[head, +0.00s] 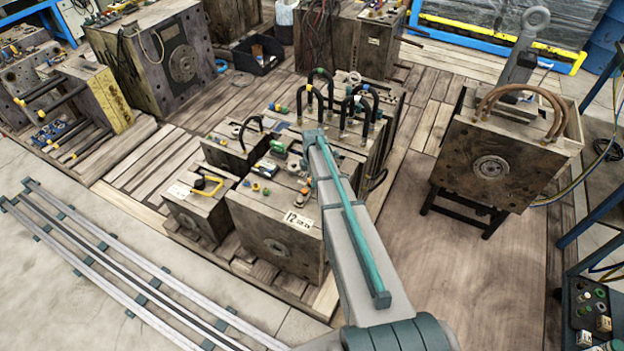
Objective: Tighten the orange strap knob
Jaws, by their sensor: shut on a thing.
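I cannot make out the orange strap knob or its strap for certain in the head view.
Black hoses (357,104) loop above the moulds behind. A small block with a yellow handle (208,184) stands at left. A mould with brown hoses (490,162) stands on a black frame at right. Metal rails (120,270) run along the floor. Wooden floor between is clear.

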